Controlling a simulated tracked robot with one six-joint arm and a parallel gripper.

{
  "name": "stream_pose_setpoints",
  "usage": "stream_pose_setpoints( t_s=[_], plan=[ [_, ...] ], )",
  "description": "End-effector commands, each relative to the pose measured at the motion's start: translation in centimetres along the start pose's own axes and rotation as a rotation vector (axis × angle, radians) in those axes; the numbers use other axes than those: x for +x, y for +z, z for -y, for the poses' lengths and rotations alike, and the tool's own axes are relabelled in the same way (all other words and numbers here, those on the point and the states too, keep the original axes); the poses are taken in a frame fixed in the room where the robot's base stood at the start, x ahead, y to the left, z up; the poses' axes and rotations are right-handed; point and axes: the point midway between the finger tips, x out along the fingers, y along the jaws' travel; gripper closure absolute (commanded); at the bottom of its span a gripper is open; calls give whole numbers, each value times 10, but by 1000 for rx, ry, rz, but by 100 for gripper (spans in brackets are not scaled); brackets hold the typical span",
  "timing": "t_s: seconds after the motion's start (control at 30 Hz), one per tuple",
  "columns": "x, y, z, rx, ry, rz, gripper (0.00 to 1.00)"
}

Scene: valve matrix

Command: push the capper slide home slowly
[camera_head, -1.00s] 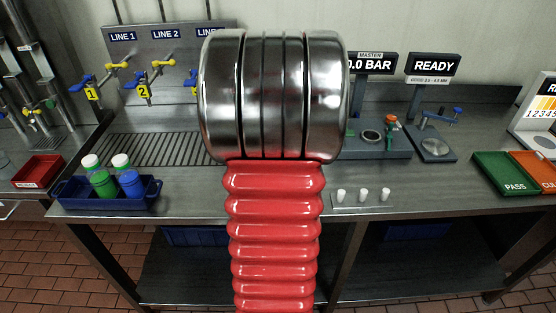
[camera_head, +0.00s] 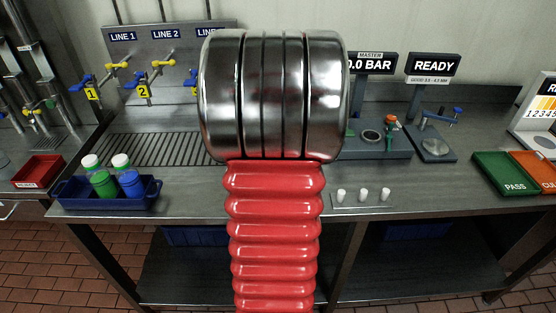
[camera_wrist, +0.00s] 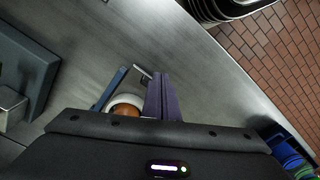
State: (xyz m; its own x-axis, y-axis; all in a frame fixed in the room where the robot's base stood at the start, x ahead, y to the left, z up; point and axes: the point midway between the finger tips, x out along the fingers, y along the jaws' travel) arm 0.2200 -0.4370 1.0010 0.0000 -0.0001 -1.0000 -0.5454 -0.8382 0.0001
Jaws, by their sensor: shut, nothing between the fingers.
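My gripper (camera_wrist: 162,97) shows in the wrist view as two purple fingers closed together, with nothing seen between them. Beside the fingers on the left are a slim blue bar (camera_wrist: 110,92), a small metal rod (camera_wrist: 143,72) and a round white and orange-brown thing (camera_wrist: 125,106), partly hidden by my gripper's dark housing. I cannot tell for sure which of these is the capper slide, or whether the fingers touch it. In the head view my own arm covers the middle of the bench, and the gripper and the capper are not seen there.
A blue tray (camera_head: 75,203) holds a green bottle (camera_head: 102,181) and a blue bottle (camera_head: 130,181). Several small white caps stand on a strip (camera_head: 361,207) near the bench's front edge. The READY station (camera_head: 437,150) and the green PASS tray (camera_head: 513,187) stand to the right.

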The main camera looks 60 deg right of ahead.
Motion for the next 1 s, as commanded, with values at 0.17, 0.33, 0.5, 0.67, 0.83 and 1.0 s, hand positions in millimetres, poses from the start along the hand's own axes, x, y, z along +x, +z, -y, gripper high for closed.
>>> stream_pose_setpoints(
  t_s=[0.17, 0.33, 0.5, 0.67, 0.83, 1.0],
  plan=[
    [5, 0, 0, 0, -1, 1, 100],
    [12, 0, 0, 0, -1, 1, 100],
    [18, 0, 0, 0, -1, 2, 100],
    [23, 0, 0, 0, 0, 1, 100],
    [29, 0, 0, 0, -1, 1, 100],
    [35, 0, 0, 0, 0, 1, 100]
  ],
)
